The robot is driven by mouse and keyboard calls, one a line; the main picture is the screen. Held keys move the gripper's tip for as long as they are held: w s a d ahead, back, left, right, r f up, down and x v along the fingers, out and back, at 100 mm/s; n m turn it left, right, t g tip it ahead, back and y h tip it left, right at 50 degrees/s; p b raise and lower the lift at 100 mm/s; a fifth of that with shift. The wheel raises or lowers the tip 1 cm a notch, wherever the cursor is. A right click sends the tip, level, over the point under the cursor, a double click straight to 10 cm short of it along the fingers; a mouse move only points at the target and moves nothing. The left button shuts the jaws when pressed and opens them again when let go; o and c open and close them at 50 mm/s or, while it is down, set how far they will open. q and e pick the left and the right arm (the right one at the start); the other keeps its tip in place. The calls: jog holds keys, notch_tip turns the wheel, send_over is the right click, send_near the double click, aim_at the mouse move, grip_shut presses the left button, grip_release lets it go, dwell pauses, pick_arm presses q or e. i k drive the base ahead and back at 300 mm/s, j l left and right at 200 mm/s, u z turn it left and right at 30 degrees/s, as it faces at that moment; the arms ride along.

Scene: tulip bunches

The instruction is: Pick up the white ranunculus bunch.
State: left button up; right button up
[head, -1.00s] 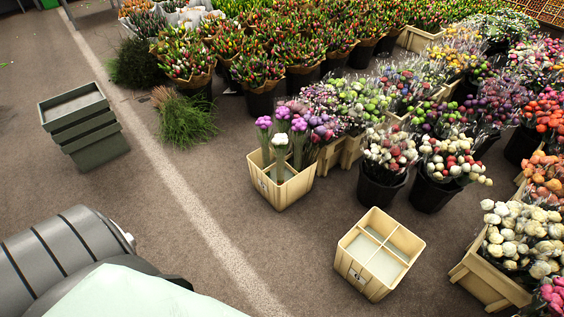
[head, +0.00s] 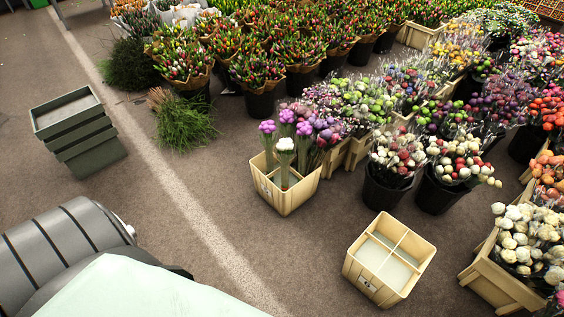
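A single white bunch (head: 285,146) stands upright at the front of a cream crate (head: 287,199), beside several purple bunches (head: 268,128). I take it to be the white ranunculus bunch. Another group of white blooms (head: 523,232) stands in a crate at the right edge. Neither of my grippers shows in the head view. Only a grey and pale green part of my own body fills the lower left.
An empty divided cream crate (head: 388,263) stands on the floor at the lower middle. Black buckets (head: 386,190) of mixed flowers stand behind it. Stacked green crates (head: 78,133) stand at the left. The floor between (head: 180,215) is clear, with a pale line.

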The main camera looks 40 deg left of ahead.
aim_at(284, 150)
jog(key=i+j+z, duration=0.1)
jog(key=j, duration=0.55)
jog(key=i+j, duration=0.2)
jog(key=j, duration=0.5)
jog(key=i+j+z, duration=0.15)
jog(key=j, duration=1.25)
jog(key=i+z, duration=0.05)
